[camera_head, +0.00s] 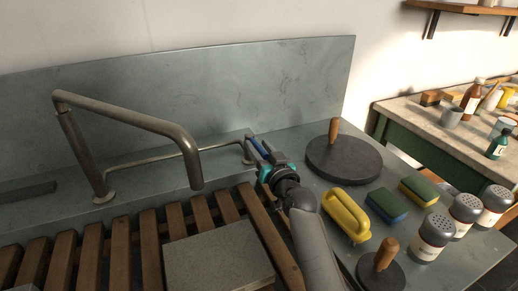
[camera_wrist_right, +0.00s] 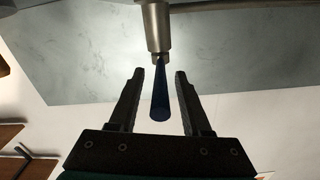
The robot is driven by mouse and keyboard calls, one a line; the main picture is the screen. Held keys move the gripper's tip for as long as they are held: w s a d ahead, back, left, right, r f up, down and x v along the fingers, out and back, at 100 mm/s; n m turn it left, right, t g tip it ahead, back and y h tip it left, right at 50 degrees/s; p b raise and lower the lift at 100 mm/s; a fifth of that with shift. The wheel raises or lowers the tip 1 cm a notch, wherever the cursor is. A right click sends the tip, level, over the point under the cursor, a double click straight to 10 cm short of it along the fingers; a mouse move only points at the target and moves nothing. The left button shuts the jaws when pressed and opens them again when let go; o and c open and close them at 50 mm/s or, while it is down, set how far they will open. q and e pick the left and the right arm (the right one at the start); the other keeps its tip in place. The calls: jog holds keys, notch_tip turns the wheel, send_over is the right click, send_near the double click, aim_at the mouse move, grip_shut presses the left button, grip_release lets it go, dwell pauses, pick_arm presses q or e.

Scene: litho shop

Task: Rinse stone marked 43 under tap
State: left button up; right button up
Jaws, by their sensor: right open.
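A grey stone slab (camera_head: 220,260) lies flat on the wooden slats at the bottom of the head view; its near part is cut off by the frame. No number 43 is readable on it. The metal tap (camera_head: 125,118) arches over the slats, its spout pointing down behind the slab. No water shows. My right gripper (camera_head: 259,148) is beside the tap's pipework, right of the spout. In the right wrist view it is open, with a dark blue lever (camera_wrist_right: 160,95) hanging from a metal fitting (camera_wrist_right: 157,25) between its fingers. My left gripper is out of view.
Right of my arm are a round dark disc with a wooden handle (camera_head: 345,160), a yellow-handled brush (camera_head: 347,215), sponges (camera_head: 387,206) and several shakers (camera_head: 432,238). A smaller handled disc (camera_head: 381,270) stands near the front. A splashback (camera_head: 290,85) rises behind the tap.

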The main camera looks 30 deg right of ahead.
grip_shut()
dwell(0.5)
dwell(1.0)
